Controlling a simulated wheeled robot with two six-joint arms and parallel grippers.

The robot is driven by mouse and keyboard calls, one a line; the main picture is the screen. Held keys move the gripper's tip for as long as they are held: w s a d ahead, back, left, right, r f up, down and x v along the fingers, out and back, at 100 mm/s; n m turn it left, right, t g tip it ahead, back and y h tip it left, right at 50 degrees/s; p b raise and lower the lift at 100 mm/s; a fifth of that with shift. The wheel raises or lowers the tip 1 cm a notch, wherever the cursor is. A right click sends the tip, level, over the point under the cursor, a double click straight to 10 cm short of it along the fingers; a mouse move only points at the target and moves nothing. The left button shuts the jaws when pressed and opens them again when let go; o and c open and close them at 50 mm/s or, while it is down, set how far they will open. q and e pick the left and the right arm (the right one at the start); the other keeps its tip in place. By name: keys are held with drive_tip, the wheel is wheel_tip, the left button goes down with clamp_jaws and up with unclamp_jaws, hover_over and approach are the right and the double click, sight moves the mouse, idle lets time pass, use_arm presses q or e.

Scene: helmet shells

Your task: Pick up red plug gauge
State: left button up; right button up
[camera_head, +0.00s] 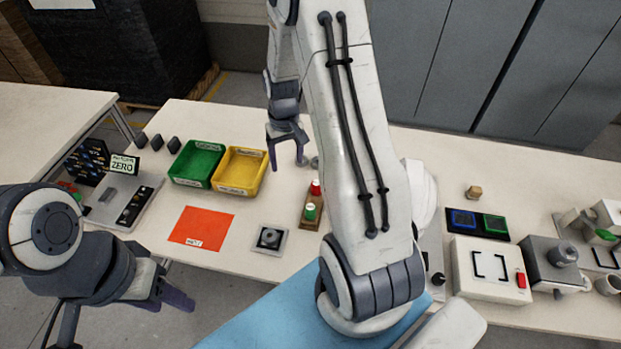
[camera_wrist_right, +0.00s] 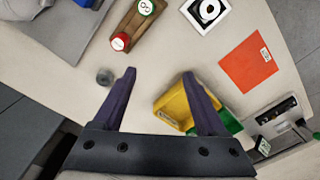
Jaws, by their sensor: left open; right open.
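The red plug gauge (camera_head: 316,187) stands in a wooden holder (camera_head: 305,222), with a green-topped gauge (camera_head: 310,211) beside it. In the right wrist view the red plug gauge (camera_wrist_right: 120,41) is at the upper left, beyond the fingertips. My right gripper (camera_head: 288,161) is open and empty. It hangs over the table behind and left of the holder, near the yellow bin. My left gripper (camera_head: 172,298) is open and empty at the lower left, in front of the table. My right arm covers the table just right of the holder.
A grey knob-like piece (camera_wrist_right: 105,76) is near one right fingertip. Yellow (camera_head: 240,171) and green (camera_head: 196,164) bins, an orange sheet (camera_head: 202,228) and a square plate with a ring (camera_head: 269,238) lie left of the holder. Boxes and fixtures (camera_head: 489,270) fill the right side.

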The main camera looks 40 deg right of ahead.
drive_tip(key=d+f, duration=0.3)
drive_tip(key=s+d+f+m+p, duration=0.1)
drive_tip(key=d+f, duration=0.2)
drive_tip(key=d+f+m+p, duration=0.1)
drive_tip(key=d+f, duration=0.2)
drive_tip(key=shift+s+f, duration=0.1)
drive_tip(key=shift+s, duration=0.25)
drive_tip(key=shift+f, duration=0.3)
drive_tip(key=shift+s+a+f+p, duration=0.1)
drive_tip(key=shift+a+f+p, duration=0.05)
drive_tip(key=shift+f+p, duration=0.3)
drive_tip(key=f+p, duration=0.1)
drive_tip(key=f, duration=0.2)
drive_tip(key=shift+s+a+f+p, duration=0.1)
drive_tip(key=shift+s+a+p, duration=0.1)
drive_tip(key=shift+p, duration=0.15)
drive_tip(key=shift+w+f, duration=0.1)
drive_tip(key=shift+f, duration=0.6)
clamp_jaws()
drive_tip(key=shift+r, duration=0.2)
